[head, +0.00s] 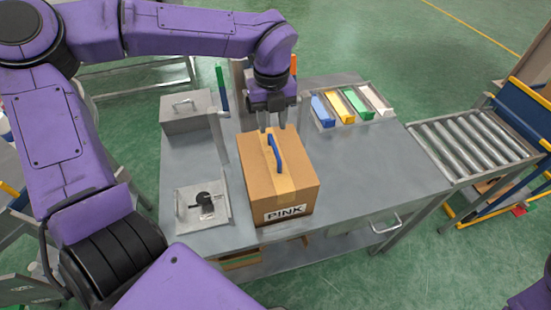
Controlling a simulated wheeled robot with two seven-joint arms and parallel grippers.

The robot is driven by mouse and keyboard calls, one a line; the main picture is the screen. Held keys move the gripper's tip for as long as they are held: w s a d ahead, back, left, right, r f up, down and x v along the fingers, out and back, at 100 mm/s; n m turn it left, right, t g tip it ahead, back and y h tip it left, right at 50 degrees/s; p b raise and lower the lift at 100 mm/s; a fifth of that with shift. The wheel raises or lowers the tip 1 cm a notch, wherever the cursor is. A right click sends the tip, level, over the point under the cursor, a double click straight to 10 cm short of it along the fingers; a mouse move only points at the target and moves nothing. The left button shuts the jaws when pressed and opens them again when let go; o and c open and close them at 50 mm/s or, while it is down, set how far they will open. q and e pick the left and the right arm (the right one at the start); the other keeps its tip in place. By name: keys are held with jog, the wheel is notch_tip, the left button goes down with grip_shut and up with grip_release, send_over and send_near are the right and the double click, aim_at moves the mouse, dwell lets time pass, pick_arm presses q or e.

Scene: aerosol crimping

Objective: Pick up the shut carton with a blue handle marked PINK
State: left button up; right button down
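The shut carton (250,192) is brown with tape along its top and a label reading PINK on its front. It stands upright on the grey table. Its blue handle (275,153) stands up from the top. My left gripper (275,125) points down at the far end of the carton's top, just behind the handle in the picture. Its two fingers are apart with nothing seen between them. Whether they touch the carton cannot be told. My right gripper is out of view.
A grey lidded box (186,112) stands at the table's back left. A metal fixture with a dark round part (205,199) is left of the carton. A rack of blue, yellow, green and white pieces (346,106) is at the back right. A roller conveyor (470,143) adjoins the right side. The table's right half is clear.

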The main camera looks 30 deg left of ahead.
aim_at(275, 145)
pick_arm(q)
jog(key=f+p, duration=0.1)
jog(key=f, duration=0.5)
jog(key=f+p, duration=0.1)
jog(key=f, duration=0.2)
jog(key=shift+d+p, duration=0.3)
grip_shut()
dwell(0.7)
jog(key=shift+w+r, duration=0.1)
jog(key=shift+r, duration=0.1)
jog(key=shift+f, duration=0.1)
